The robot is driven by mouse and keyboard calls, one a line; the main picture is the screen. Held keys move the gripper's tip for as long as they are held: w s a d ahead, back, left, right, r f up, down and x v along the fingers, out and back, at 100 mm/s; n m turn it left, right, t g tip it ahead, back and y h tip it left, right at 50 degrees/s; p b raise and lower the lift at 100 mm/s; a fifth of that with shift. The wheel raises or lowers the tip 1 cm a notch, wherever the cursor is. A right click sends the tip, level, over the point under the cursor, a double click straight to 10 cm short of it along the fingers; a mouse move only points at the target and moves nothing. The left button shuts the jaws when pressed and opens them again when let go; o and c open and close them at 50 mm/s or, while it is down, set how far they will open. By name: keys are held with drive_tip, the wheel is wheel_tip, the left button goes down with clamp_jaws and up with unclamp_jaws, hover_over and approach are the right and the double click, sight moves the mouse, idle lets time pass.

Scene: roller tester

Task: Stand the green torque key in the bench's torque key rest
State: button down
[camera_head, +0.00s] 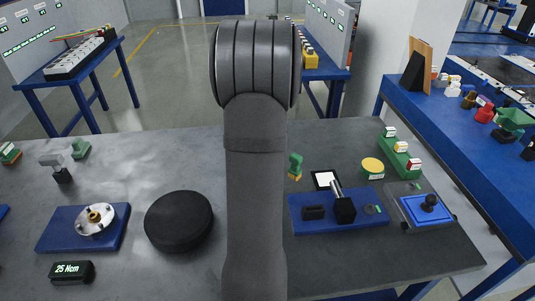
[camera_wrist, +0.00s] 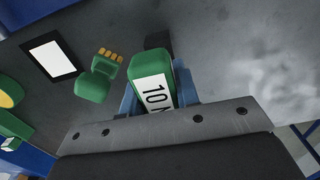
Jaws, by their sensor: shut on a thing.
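In the wrist view my gripper (camera_wrist: 157,95) is shut on a green key with a white label reading "10 N" (camera_wrist: 153,82); the rest of the label is cut off. Blue fingers flank the green head, and a dark part extends beyond it. In the head view my arm hides the gripper and the held key. I cannot tell for certain which fixture is the torque key rest. A blue plate (camera_head: 372,223) carries black blocks and a tilted metal cylinder at the right of the bench.
A green piece with yellow ends (camera_head: 295,165) stands near my arm; it also shows in the wrist view (camera_wrist: 96,84). A white panel (camera_head: 325,180) lies beside it. A black disc (camera_head: 178,220), a flange fixture (camera_head: 95,219) and a "25 Nm" display (camera_head: 71,272) are left.

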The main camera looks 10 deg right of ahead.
drive_tip(key=shift+f, duration=1.15)
drive_tip(key=c, duration=1)
unclamp_jaws()
drive_tip(key=shift+f, duration=0.1)
wheel_tip(320, 180, up, 18)
drive_tip(key=shift+f, duration=0.25)
drive_tip(key=shift+f, duration=0.1)
wheel_tip(320, 180, down, 17)
drive_tip(key=shift+f, duration=0.1)
drive_tip(key=shift+r, duration=0.2)
